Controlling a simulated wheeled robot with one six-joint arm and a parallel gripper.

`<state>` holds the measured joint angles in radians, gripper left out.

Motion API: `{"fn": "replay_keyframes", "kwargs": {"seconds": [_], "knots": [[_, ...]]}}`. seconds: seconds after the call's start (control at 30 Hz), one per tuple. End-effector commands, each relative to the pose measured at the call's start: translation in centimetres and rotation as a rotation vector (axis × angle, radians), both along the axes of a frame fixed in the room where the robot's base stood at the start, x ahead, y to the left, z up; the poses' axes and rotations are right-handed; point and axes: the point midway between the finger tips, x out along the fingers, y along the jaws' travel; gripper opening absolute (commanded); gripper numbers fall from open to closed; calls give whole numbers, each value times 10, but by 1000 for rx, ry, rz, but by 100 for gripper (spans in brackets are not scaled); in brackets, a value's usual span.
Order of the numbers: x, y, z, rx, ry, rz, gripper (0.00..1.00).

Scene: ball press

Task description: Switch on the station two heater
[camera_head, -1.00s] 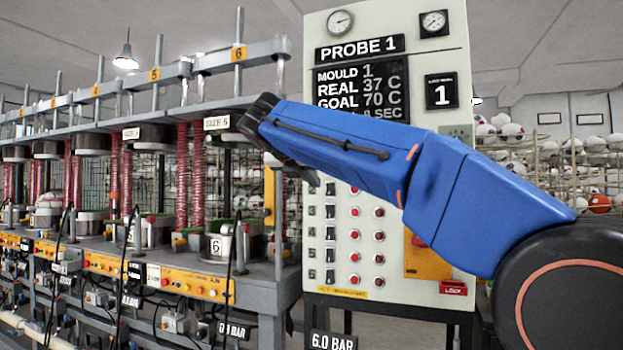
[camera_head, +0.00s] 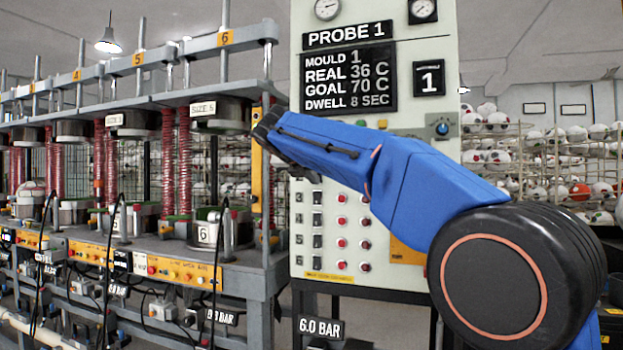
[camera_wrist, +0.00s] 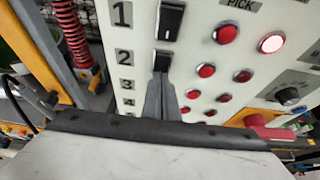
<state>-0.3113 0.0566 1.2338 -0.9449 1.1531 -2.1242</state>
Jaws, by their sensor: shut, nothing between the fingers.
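The heater panel (camera_head: 375,125) is a tall pale board with a column of black rocker switches and red round lamps or buttons. In the wrist view, the row two switch (camera_wrist: 162,59) is a black rocker beside the number 2. My gripper (camera_wrist: 162,78) is shut and empty, with its fingertips just below that switch, at or very close to it. I cannot tell whether they touch. The fingers partly cover the switch's lower end, so its position is unclear. In the head view, my blue arm hides the upper switch rows.
The row one switch (camera_wrist: 170,20) is just above. A pale, bright round button (camera_wrist: 271,43) and a dark knob (camera_wrist: 288,96) are to the right. A yellow post (camera_head: 257,185) and the press bench (camera_head: 262,272) stand close on the left.

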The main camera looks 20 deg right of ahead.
Motion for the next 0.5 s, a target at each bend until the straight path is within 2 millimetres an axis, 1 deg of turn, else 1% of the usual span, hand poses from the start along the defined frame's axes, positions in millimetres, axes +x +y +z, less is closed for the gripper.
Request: {"fn": "replay_keyframes", "kwargs": {"seconds": [0.13, 0.2, 0.5], "knots": [[1, 0, -1, 0, 0, 0, 0], [4, -3, -3, 0, 1, -2, 0], [3, -2, -2, 0, 0, 0, 0]]}}
